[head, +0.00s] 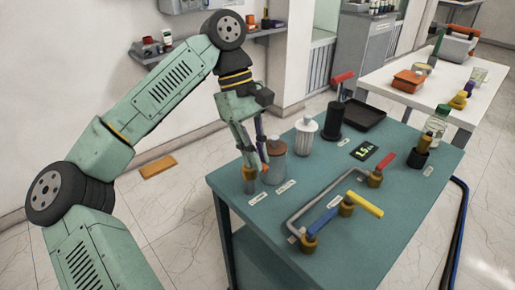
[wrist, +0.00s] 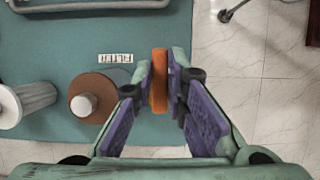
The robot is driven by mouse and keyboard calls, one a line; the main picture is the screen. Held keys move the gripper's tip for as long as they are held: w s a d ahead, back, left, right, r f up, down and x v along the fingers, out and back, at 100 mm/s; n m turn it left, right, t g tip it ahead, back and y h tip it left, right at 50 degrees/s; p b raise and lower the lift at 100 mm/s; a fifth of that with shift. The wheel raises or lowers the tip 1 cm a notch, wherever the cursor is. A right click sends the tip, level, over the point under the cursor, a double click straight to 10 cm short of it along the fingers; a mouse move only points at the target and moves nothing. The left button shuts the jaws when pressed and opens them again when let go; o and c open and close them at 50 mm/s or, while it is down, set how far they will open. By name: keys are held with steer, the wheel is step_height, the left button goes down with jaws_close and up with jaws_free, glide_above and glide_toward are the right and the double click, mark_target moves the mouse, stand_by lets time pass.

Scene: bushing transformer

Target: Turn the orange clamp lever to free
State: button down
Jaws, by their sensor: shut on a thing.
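The orange clamp lever (wrist: 160,82) stands between my fingertips in the wrist view, pinched by both. My gripper (wrist: 161,80) has green fingers with purple pads. In the head view my gripper (head: 261,160) reaches down at the near left corner of the teal table (head: 335,245). A sliver of the orange lever (head: 266,166) shows there beside the fingers. A brass fitting (head: 249,180) stands just below and left of it, on the table. The fingers hide most of the lever, and its pivot cannot be made out.
A brown-topped canister (head: 278,162) stands close right of my gripper, with a white ribbed canister (head: 305,136) and a black cylinder (head: 333,120) beyond. A grey pipe (head: 325,197) with red, yellow and blue valve levers occupies the table's right.

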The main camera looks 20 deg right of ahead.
stand_by(0.4)
steer(key=c, duration=1.6)
jaws_free()
steer(key=v, duration=1.2)
steer(key=shift+d, duration=0.1)
